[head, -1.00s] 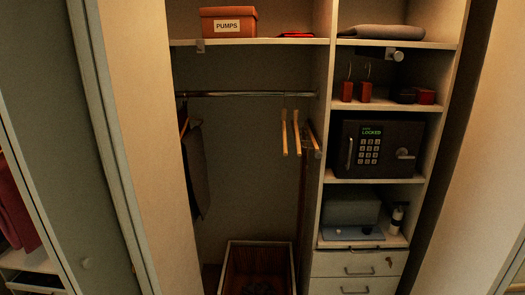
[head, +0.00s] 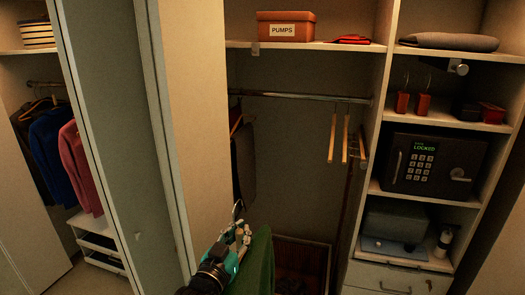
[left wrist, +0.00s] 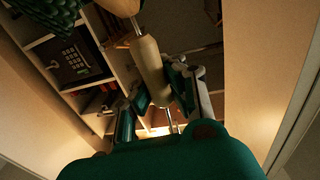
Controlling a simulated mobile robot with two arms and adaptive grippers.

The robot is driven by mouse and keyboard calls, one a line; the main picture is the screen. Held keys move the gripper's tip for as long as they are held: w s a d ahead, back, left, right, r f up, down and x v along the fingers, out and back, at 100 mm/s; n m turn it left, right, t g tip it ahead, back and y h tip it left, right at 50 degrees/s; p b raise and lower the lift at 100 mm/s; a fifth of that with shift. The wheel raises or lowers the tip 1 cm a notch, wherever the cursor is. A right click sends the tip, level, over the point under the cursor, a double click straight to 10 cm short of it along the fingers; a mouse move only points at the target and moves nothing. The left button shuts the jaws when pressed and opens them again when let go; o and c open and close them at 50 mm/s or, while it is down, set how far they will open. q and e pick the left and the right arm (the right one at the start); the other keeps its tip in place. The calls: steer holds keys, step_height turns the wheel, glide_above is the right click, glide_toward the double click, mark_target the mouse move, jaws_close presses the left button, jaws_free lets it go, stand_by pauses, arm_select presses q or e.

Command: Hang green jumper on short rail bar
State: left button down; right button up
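The green jumper (head: 262,262) hangs at the bottom of the head view on a hanger with a metal hook (head: 236,208). My left gripper (head: 240,236) is shut on this hanger, whose pale wooden bar (left wrist: 150,70) shows between the fingers in the left wrist view. Part of the jumper (left wrist: 65,48) shows there at top left. A metal rail (head: 300,97) crosses the middle compartment, above and beyond the hook and apart from it. A short metal bar (head: 458,68) projects under the right shelf. I cannot tell which is the short rail bar. My right gripper is not in view.
Several wooden hangers (head: 347,138) hang at the rail's right end, and a dark garment (head: 243,165) hangs at its left end. The rail's middle is free. A safe (head: 432,163) stands on the right shelves. A pale panel edge (head: 165,130) stands left of the compartment.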

arm_select(q)
steer(key=w+d+r+m+h+p, duration=0.1)
steer(key=w+d+r, duration=0.1)
steer(key=w+r, duration=0.3)
steer(key=w+d+r+h+p, duration=0.1)
steer(key=w+d+r, duration=0.2)
steer(key=w+r, duration=0.3)
step_height(320, 180, up, 4)
steer(key=shift+d+r+m+g, duration=0.15)
steer(key=shift+d+m+g, duration=0.05)
steer(key=shift+m+g, duration=0.2)
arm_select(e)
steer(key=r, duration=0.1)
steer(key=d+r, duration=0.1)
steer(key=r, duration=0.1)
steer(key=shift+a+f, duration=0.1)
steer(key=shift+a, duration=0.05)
